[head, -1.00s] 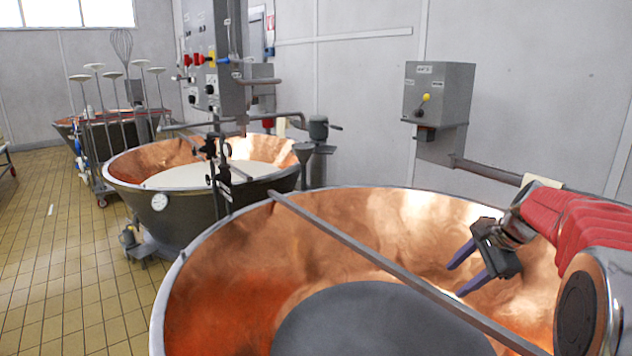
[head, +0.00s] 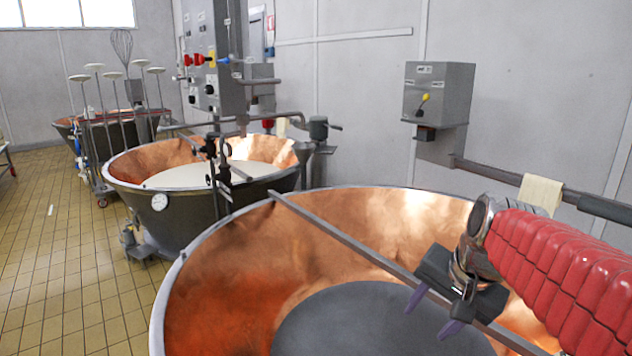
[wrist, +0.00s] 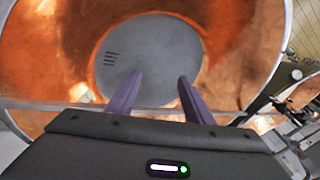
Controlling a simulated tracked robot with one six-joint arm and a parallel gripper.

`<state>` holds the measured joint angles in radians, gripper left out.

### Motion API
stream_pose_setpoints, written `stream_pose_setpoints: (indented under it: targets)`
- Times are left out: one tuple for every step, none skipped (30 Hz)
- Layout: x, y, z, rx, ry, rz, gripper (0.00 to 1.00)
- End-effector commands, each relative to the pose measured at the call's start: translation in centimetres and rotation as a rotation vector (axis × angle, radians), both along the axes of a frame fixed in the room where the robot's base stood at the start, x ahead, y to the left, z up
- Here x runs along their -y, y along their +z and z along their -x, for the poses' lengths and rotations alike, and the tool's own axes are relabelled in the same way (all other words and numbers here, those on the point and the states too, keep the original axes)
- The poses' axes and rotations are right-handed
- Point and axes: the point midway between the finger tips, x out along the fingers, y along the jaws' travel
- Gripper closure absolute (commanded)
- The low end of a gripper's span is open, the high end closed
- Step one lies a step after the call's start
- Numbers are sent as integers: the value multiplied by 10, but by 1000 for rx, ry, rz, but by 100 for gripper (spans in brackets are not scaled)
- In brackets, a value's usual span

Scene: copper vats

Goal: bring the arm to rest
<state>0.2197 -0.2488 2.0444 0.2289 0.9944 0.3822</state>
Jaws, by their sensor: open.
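My gripper (head: 433,314) is open and empty, with two purple fingers apart. In the head view it hangs over the right part of the near copper vat (head: 225,290), its fingers pointing down. The red-sleeved arm reaches in from the right edge. In the wrist view my gripper's fingers (wrist: 156,95) stand out over the vat's grey round bottom (wrist: 155,45), with nothing between them.
A metal bar (head: 345,238) crosses the near vat's top, close to my gripper. A second vat (head: 140,205) with pale liquid stands behind at the left. A grey control box (head: 437,92) and a pipe with a cloth (head: 540,193) are on the wall. Tiled floor (head: 60,270) is clear at the left.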

Motion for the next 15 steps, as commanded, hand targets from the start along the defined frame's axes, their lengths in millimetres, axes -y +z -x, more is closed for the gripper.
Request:
stream_pose_setpoints:
  targets:
    - [-6, 0, 11, 9, 36, 23, 53]
    - [-9, -1, 16, 13, 55, 36, 53]
    - [-12, -1, 24, 19, 83, 54, 53]
    - [-14, -2, 29, 24, 103, 67, 53]
    - [-16, -3, 34, 28, 124, 81, 53]
    - [-19, -4, 41, 35, 151, 99, 53]
    - [-21, -6, 47, 38, 171, 112, 53]
    - [-23, -6, 52, 43, 192, 127, 53]
    - [-26, -8, 59, 49, 218, 145, 53]
    - [-28, -10, 65, 53, 240, 157, 53]
    - [-29, -11, 70, 58, 259, 170, 53]
    - [-32, -14, 77, 63, 288, 189, 53]
    - [-33, -15, 82, 68, 307, 203, 53]
    - [-35, -17, 88, 72, 328, 216, 53]
    - [-36, -19, 94, 79, 355, 234, 53]
